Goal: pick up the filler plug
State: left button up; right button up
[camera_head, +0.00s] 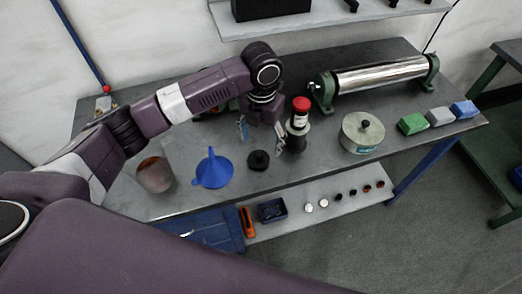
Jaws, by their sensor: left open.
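A small round black plug with a raised knob, which looks like the filler plug (258,161), sits on the grey workbench (330,170) near its front edge. My left gripper (261,141) points down with its fingers spread, one on each side above and just behind the plug. It is open and nothing shows between the fingers. In the picture I cannot tell the exact height gap to the plug. My right gripper is not in view.
A blue funnel (212,171) and a brownish cup (155,175) stand left of the plug. Farther right are a round tin (362,133), a steel roller (380,74) and coloured blocks (440,117).

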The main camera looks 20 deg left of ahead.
aim_at(259, 153)
pick_arm(q)
jog(key=f, duration=0.1)
jog(key=s+f+p, duration=0.1)
jog(key=f+p, duration=0.1)
jog(key=shift+s+a, duration=0.15)
jog(key=shift+a, duration=0.1)
jog(key=shift+w+f, duration=0.25)
jog(key=shift+f, duration=0.95)
jog(key=shift+a+f, duration=0.1)
jog(key=shift+f, duration=0.2)
jog(key=c, duration=1.2)
jog(key=shift+c, duration=0.2)
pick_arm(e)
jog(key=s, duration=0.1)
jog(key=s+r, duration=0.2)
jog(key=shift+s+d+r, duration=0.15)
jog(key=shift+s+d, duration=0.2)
pick_arm(q)
jog(key=shift+r, duration=0.1)
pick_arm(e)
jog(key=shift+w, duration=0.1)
